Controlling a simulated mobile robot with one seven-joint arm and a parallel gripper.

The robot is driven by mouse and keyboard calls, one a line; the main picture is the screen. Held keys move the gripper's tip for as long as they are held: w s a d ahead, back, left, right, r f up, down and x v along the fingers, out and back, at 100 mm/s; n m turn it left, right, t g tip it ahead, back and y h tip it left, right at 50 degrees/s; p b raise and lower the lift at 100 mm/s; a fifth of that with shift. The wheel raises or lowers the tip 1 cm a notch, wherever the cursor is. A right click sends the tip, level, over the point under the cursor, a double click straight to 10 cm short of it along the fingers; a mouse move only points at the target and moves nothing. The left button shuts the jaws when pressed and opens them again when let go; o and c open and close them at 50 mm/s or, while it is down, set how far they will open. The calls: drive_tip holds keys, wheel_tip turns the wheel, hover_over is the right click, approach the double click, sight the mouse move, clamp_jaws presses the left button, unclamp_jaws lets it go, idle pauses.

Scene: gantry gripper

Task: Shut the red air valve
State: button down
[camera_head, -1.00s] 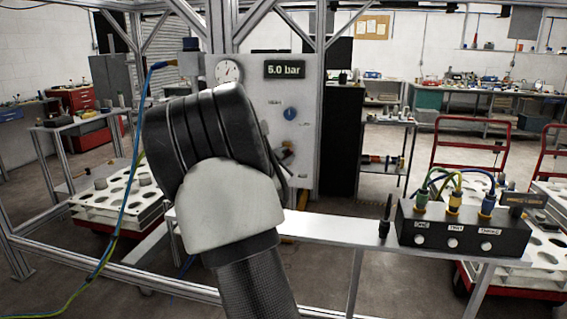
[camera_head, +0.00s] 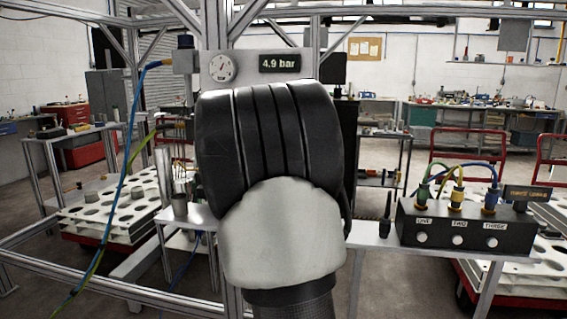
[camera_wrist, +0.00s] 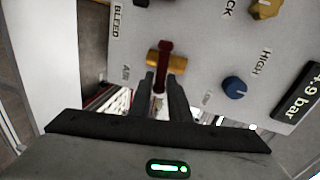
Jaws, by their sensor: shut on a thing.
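The red air valve shows in the wrist view as a red lever (camera_wrist: 165,52) on a brass body, on the grey panel (camera_wrist: 205,85) near the AIR label. The lever lies roughly upright in the picture, across the brass body. My gripper (camera_wrist: 163,82) is shut on the lower part of the red lever, one dark finger on each side. In the head view my arm hides the valve and most of the panel. The pressure display (camera_head: 280,62) reads 4.9 bar, and the round gauge (camera_head: 222,67) is beside it.
A blue knob (camera_wrist: 234,87) by the HIGH label and a yellow knob (camera_wrist: 265,8) are near my gripper on the panel. A black box (camera_head: 460,232) with cables stands on the shelf at right. A blue hose (camera_head: 122,175) hangs at left.

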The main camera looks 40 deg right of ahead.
drive_tip(key=shift+m+b, duration=0.4)
drive_tip(key=shift+f, duration=0.1)
drive_tip(key=c, duration=1.8)
unclamp_jaws()
drive_tip(key=p+v, duration=0.4)
drive_tip(key=v, duration=1.3)
drive_tip(key=shift+s, duration=0.25)
drive_tip(key=shift+a, duration=0.1)
